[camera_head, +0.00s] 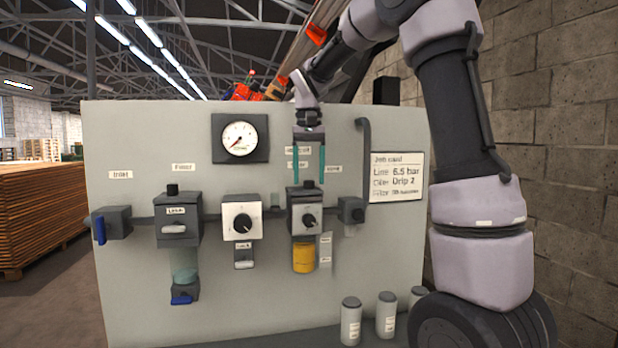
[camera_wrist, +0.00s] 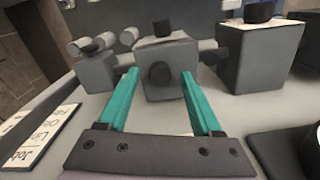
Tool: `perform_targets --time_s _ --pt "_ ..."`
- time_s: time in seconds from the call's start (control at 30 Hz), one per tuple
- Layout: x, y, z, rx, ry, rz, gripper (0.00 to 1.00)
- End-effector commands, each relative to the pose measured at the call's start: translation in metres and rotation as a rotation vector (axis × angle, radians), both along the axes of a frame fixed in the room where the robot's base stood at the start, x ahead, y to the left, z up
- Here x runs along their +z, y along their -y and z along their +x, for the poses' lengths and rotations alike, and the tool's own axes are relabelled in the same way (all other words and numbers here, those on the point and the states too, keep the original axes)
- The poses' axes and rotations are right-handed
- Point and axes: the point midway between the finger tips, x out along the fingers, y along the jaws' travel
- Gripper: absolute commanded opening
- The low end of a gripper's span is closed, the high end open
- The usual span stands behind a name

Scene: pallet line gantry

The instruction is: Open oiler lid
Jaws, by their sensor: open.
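The oiler is a dark block (camera_head: 303,216) with a dial on its front and a yellow bowl (camera_head: 303,257) below, on the panel right of centre. In the wrist view its block (camera_wrist: 180,85) is seen from above, with a round dark cap (camera_wrist: 158,73) on top. My gripper (camera_head: 308,183) points down just above the oiler. It is open, and its two teal fingers (camera_wrist: 160,73) stand on either side of the cap with gaps between. The cap's sides and the exact fingertip height are hard to tell.
A white-faced regulator (camera_head: 242,217) is left of the oiler, and a small outlet block (camera_head: 351,210) is right. A pressure gauge (camera_head: 240,138) is at upper left, and a vertical pipe (camera_head: 365,150) at right. Grey canisters (camera_head: 351,322) stand low in front.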

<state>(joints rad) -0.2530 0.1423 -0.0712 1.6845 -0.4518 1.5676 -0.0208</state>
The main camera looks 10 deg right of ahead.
Motion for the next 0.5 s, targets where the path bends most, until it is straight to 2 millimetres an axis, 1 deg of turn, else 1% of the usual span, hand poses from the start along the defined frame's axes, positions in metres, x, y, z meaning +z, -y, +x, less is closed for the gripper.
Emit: perform_targets --time_s 0.1,0.37,0.4,0.47,0.5 --pt "-0.0073 0.0002 -0.0002 0.001 0.000 -0.001 0.66" --pt "-0.0090 0.0002 0.0000 0.000 0.001 0.000 0.66" --pt "-0.0090 0.0002 0.0000 0.000 0.001 0.000 0.62" --pt "-0.0089 0.0002 0.0000 0.000 0.001 0.000 0.40" --pt "-0.0089 0.0002 0.0000 0.000 0.001 0.000 0.24"
